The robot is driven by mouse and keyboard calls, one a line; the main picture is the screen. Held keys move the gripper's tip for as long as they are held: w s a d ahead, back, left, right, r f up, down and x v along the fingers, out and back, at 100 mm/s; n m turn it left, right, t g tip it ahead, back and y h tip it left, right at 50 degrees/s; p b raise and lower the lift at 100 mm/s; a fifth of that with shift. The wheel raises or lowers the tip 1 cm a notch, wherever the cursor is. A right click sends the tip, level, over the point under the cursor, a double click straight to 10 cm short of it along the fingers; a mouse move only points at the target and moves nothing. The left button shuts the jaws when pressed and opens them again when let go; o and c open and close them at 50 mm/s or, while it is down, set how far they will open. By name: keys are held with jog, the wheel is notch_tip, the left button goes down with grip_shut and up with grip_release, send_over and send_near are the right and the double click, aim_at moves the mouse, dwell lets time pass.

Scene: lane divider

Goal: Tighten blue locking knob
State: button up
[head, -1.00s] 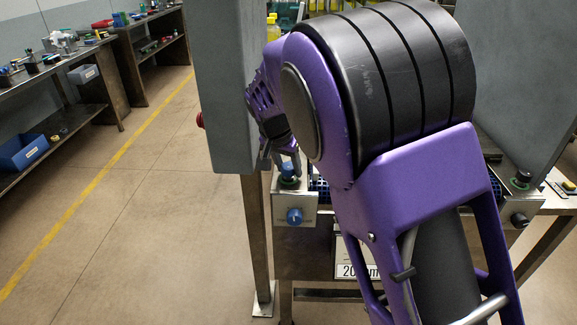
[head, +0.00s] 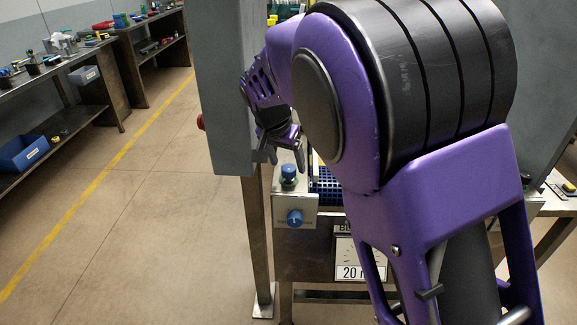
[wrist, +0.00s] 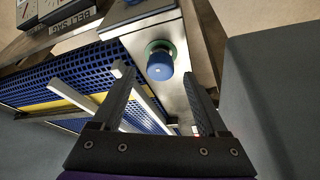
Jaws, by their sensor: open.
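A blue knob (head: 289,171) with a green ring at its base stands on top of the metal bracket at the conveyor's near corner. It also shows in the wrist view (wrist: 160,66), between my fingers' lines and beyond their tips. A second blue knob (head: 295,217) is on the bracket's front face; its edge shows at the top of the wrist view (wrist: 134,2). The frames do not label either as the locking knob. My gripper (head: 284,156) is open and empty, just above the top knob, apart from it.
A blue mesh conveyor belt (wrist: 60,82) with pale rails lies beside the bracket. A grey panel on a post (head: 225,90) stands close left of my gripper. A belt sign (head: 360,262) hangs below. Open floor (head: 150,230) lies left.

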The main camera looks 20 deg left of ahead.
jog(key=p+v, duration=0.1)
jog(key=v, duration=1.3)
jog(key=shift+a, duration=0.1)
